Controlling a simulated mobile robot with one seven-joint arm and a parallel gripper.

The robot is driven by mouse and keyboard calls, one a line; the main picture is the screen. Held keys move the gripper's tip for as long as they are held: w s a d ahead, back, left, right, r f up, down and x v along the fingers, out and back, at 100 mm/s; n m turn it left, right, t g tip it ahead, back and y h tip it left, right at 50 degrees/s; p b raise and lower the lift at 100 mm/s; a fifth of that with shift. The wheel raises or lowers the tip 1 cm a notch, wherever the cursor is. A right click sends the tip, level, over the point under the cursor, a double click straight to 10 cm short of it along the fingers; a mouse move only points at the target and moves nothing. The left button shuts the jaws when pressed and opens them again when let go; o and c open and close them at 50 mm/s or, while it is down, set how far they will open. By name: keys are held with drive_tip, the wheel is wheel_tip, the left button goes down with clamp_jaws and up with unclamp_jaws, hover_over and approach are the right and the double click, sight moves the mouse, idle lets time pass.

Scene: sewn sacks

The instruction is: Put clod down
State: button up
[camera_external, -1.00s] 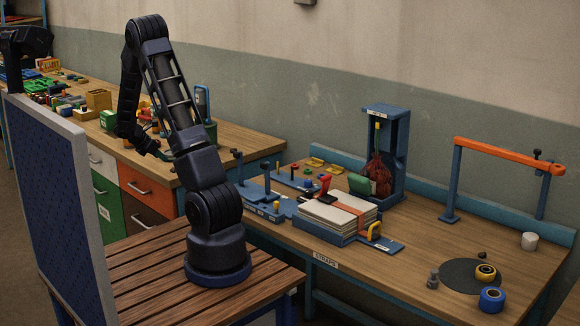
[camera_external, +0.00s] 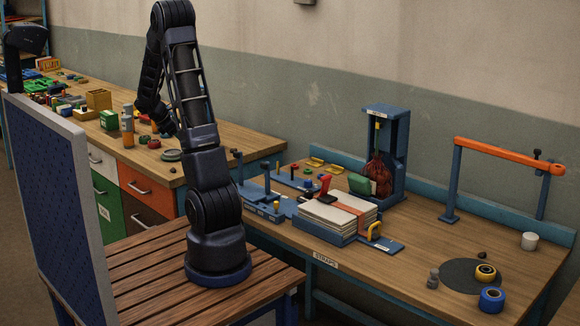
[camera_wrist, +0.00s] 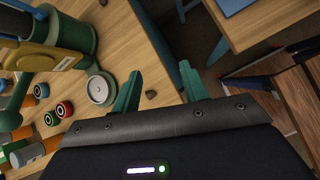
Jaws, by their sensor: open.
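A small brown lump, which looks like the clod (camera_wrist: 151,94), shows in the wrist view against the wooden worktop, between my finger tips in the picture. It appears to lie on the wood, apart from both fingers. My gripper (camera_wrist: 160,86) is open, with its two teal fingers spread wide and nothing held.
In the wrist view a round grey-white disc (camera_wrist: 101,88) and a green cylindrical stand (camera_wrist: 75,42) are left of the lump. Several red and green round pieces lie further left. The strap table (camera_external: 400,270) holds a disc mat, tape rolls and a small dark lump (camera_external: 482,254).

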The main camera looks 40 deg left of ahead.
drive_tip(key=w+d+r+m+g, duration=0.1)
drive_tip(key=w+d+r+m, duration=0.35)
drive_tip(key=d, duration=0.55)
drive_tip(key=w+d+r+m+g+h, duration=0.1)
drive_tip(key=w+d+r+m, duration=0.3)
drive_tip(key=d, duration=0.7)
drive_tip(key=w+d+r+m+g, duration=0.1)
drive_tip(key=w+d+r+m, duration=0.25)
drive_tip(key=d+m, duration=0.45)
drive_tip(key=s+d+r+m, duration=0.1)
drive_tip(key=s+d+m, duration=0.4)
drive_tip(key=d, duration=0.4)
drive_tip(key=s+d+r+m+y, duration=0.1)
drive_tip(key=s+d+m, duration=0.3)
drive_tip(key=d, duration=0.5)
drive_tip(key=s+d+r+m, duration=0.2)
drive_tip(key=s+d+m, duration=0.3)
drive_tip(key=d, duration=0.4)
drive_tip(key=shift+s+d+r+m+y, duration=0.15)
drive_tip(key=shift+s+r+m+y, duration=0.25)
drive_tip(key=shift+m, duration=0.25)
